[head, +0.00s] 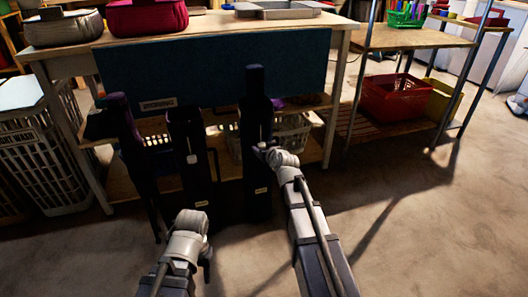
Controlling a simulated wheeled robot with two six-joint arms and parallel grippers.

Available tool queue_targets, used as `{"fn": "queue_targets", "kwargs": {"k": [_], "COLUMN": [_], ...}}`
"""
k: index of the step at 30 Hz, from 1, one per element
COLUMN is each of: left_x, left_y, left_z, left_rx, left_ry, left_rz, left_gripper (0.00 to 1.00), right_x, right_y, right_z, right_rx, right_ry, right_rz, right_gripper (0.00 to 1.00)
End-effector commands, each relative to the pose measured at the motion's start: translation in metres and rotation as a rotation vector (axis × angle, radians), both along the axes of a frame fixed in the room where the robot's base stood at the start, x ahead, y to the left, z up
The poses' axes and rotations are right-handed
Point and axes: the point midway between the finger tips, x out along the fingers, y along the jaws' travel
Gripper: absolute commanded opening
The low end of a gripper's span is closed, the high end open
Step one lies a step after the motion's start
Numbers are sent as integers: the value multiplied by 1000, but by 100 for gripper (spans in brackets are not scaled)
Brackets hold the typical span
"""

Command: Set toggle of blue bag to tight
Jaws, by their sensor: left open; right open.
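Several tall, narrow dark bags stand upright in front of the table. The right one (256,110) looks dark navy, with a small label low on its front. The middle one (187,135) is near black, with a small pale piece (192,159), possibly a toggle, on its front. The left one (128,145) looks dark purple and leans. I cannot tell for sure which is the blue bag, or any toggle's setting. My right gripper (261,150) is open in front of the right bag; contact is unclear. My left gripper (207,257) is open, low in front of the middle bag.
A wooden table (215,22) with a blue front panel (290,65) stands behind the bags. A white laundry basket (45,150) is at left. A shelf unit (410,38) with a red basket (392,98) is at right. The floor at right is clear.

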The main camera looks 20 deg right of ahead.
Motion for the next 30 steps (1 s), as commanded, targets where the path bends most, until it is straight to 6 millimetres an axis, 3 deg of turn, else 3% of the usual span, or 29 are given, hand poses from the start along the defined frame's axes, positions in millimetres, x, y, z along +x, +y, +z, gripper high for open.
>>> {"fn": "queue_targets", "kwargs": {"k": [9, 27, 30], "left_x": [0, 0, 0], "left_y": [0, 0, 0], "left_z": [-1, -1, -1], "left_rx": [0, 0, 0], "left_ry": [0, 0, 0], "left_rz": [0, 0, 0], "left_gripper": [50, 50, 50], "right_x": [4, 4, 4], "right_y": [0, 0, 0], "right_z": [-1, -1, -1], "right_rx": [0, -1, -1], "right_ry": [0, 0, 0], "right_rz": [0, 0, 0], "right_gripper": [70, 3, 0]}}
